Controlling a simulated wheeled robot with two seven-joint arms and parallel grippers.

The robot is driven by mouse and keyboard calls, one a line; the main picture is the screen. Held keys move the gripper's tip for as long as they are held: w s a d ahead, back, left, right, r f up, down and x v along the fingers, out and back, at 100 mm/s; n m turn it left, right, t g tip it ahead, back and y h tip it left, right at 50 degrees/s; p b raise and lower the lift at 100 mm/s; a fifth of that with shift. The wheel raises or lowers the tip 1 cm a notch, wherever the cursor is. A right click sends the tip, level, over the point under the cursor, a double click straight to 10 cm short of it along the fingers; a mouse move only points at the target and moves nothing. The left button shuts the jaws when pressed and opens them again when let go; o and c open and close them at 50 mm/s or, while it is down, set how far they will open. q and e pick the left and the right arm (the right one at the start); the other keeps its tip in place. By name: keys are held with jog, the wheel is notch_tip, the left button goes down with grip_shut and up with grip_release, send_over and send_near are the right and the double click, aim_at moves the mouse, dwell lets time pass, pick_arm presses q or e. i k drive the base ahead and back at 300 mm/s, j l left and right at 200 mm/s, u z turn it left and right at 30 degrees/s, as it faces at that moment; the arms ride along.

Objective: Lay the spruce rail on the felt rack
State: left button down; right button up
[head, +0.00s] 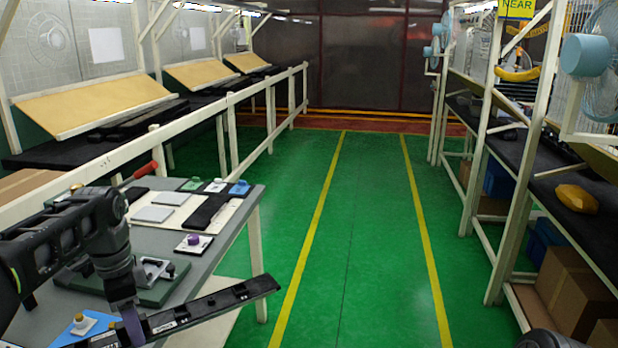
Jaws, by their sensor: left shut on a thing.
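My left gripper (132,322) is at the lower left, over the near edge of the grey table. It is shut on a long dark rail (225,300) with slots and small pale marks. I take this for the spruce rail, though it looks almost black here. The rail slants up to the right, and its far end sticks out past the table over the green floor. I cannot tell for certain which thing is the felt rack. A white board (228,212) on the table bears grey pads (153,213) and a black strip (207,211). My right gripper is not in view.
Green, white and blue clip blocks (239,188) line the board's back. A purple-knobbed block (193,243), a dark green fixture (150,290) and a blue plate (88,328) are nearer. A white railing (195,118) runs behind the table. The green floor (340,230) is clear.

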aim_at(202, 200)
jog(key=i+l+z, duration=0.15)
jog(key=i, duration=2.05)
jog(key=i+u, duration=0.4)
jog(key=i, duration=0.15)
jog(key=i+u, duration=0.45)
jog(key=i+l+u, duration=0.4)
jog(key=i, duration=0.15)
jog(key=i+l+u, duration=0.45)
jog(key=i+j, duration=0.05)
jog(key=j, duration=0.05)
